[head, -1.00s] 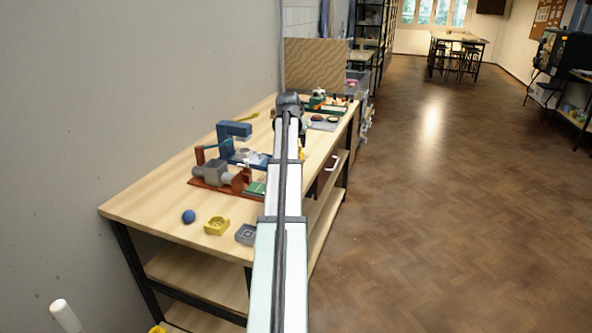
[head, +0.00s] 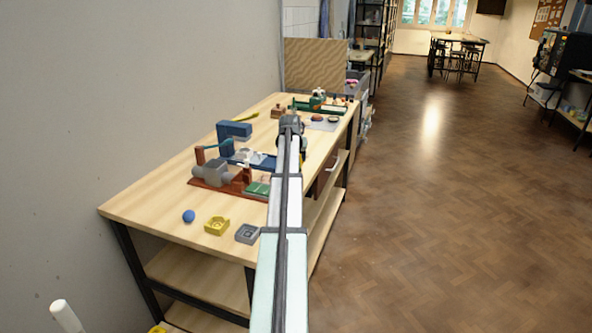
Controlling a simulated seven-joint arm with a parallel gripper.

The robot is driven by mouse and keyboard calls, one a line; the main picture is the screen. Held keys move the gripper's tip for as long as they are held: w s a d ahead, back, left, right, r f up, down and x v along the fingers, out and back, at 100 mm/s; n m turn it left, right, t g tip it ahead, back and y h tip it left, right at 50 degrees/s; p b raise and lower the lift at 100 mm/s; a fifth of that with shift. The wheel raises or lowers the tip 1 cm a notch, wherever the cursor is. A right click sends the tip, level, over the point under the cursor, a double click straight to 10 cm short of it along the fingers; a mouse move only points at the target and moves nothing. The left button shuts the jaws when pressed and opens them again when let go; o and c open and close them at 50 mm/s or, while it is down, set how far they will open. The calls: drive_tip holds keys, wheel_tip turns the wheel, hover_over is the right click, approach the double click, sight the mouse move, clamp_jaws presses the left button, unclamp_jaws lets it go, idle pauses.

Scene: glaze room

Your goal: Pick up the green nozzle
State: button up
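I cannot make out a green nozzle for certain. A small dark green piece (head: 316,100) stands at the far end of the workbench, by a long green fixture (head: 333,107). A flat green block (head: 257,188) lies nearer, at the front of a red-brown machine. My arm reaches away over the bench, and its dark end joint (head: 291,124) is above the bench's right half. My gripper's fingers are hidden behind the arm, so neither their opening nor anything in them shows.
The wooden workbench (head: 150,205) carries a blue machine (head: 233,131), the red-brown machine (head: 212,184), a blue ball (head: 188,216), a yellow block (head: 217,226) and a grey tray (head: 247,234). A wall borders the left, a board (head: 315,66) the far end. Open floor lies right.

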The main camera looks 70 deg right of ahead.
drive_tip(key=shift+x, duration=1)
drive_tip(key=shift+c, duration=0.2)
clamp_jaws()
